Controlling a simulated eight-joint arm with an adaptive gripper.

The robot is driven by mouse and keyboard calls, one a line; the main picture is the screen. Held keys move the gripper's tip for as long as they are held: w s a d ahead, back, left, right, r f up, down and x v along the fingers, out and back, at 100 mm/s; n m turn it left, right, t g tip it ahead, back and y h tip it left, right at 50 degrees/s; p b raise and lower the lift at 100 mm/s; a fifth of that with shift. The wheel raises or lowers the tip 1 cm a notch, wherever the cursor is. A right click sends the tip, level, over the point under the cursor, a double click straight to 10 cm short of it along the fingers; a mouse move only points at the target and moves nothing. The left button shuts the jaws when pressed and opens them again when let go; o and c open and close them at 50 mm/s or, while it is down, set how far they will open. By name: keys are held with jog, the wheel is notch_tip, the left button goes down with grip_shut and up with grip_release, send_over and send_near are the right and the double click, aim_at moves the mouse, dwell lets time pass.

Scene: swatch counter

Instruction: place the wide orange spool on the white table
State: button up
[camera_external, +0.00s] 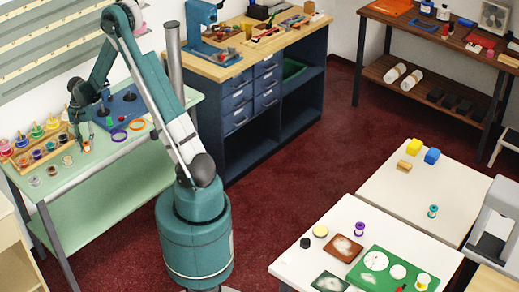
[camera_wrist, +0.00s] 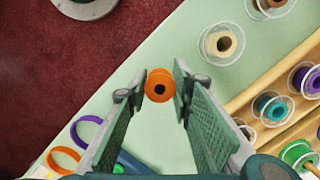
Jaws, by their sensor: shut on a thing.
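My gripper (camera_external: 84,133) is over the pale green table at the left, pointing down. In the wrist view my gripper (camera_wrist: 160,88) is shut on the orange spool (camera_wrist: 160,86), which sits between the fingertips with its dark hole facing the camera. The orange spool (camera_external: 87,146) also shows small beneath the fingers in the external view. I cannot tell whether it touches the tabletop. At the right stand two white tabletops: a nearer one (camera_external: 330,228) and a farther one (camera_external: 385,188).
A wooden rack (camera_external: 58,143) of several spools stands beside my gripper. Purple and orange rings (camera_external: 119,135) lie nearby.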

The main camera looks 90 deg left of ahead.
jog(key=shift+f, duration=1.1)
jog(key=shift+f, duration=0.15)
jog(key=o, duration=0.8)
jog(key=r+p, duration=0.1)
jog(key=r, duration=0.3)
jog(key=a+r+p, duration=0.1)
jog(key=r+p, duration=0.1)
jog(key=r, duration=0.2)
jog(key=r+p, duration=0.1)
jog(key=r, duration=0.3)
jog(key=shift+a+r, duration=0.1)
jog(key=shift+a, duration=0.3)
jog(key=shift+o, duration=0.4)
